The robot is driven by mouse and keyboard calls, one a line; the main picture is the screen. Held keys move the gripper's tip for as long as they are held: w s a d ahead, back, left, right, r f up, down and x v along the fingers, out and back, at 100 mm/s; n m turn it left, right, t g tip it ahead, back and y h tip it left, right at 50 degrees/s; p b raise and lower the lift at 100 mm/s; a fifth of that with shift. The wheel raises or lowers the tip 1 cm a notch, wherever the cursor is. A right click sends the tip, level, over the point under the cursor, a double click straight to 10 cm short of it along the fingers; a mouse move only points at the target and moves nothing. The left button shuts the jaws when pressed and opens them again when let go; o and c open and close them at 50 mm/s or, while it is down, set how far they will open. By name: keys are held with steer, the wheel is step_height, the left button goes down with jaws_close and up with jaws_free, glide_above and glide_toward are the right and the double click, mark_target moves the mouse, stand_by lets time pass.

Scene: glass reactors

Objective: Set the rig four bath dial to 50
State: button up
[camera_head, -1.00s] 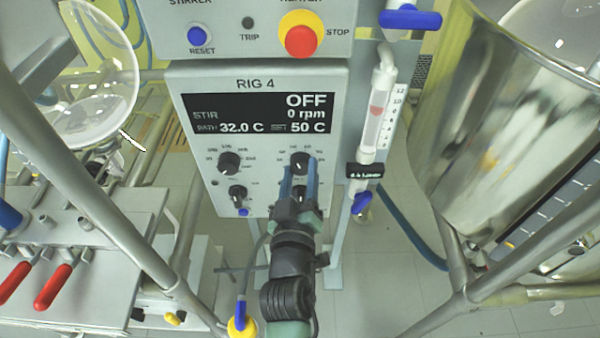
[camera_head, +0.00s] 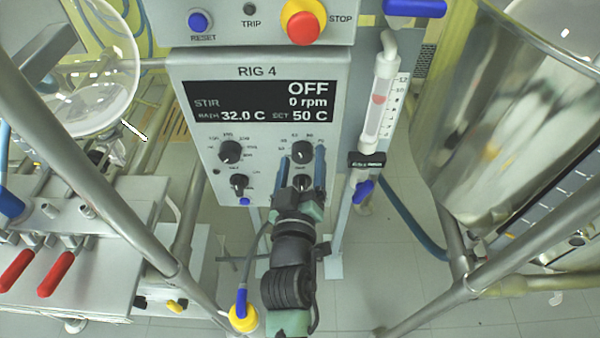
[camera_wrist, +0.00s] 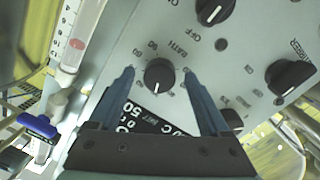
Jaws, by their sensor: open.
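The RIG 4 panel (camera_head: 258,130) faces me, with a dark display (camera_head: 260,101) reading OFF, 0 rpm, bath 32.0 C and set 50 C. The black bath dial (camera_head: 302,152) is at the panel's right, above another black knob. In the wrist view, the bath dial (camera_wrist: 159,75) has a white pointer mark and the word BATH beside it. My gripper (camera_head: 301,163) is open, its blue fingers on either side of the dial. The wrist view shows the fingers (camera_wrist: 158,78) spread with gaps to the dial.
Two stirrer-side knobs (camera_head: 230,152) (camera_head: 239,184) sit left on the panel. A red stop button (camera_head: 304,27) and blue reset button (camera_head: 200,21) are above. A glass flowmeter (camera_head: 378,100) stands close on the right, beside a large metal vessel (camera_head: 495,130). Frame bars flank my arm.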

steer(key=s, duration=1.2)
steer(key=shift+s+a+r+b, duration=0.25)
steer(key=shift+s+a+b, duration=0.15)
steer(key=shift+a+b, duration=0.05)
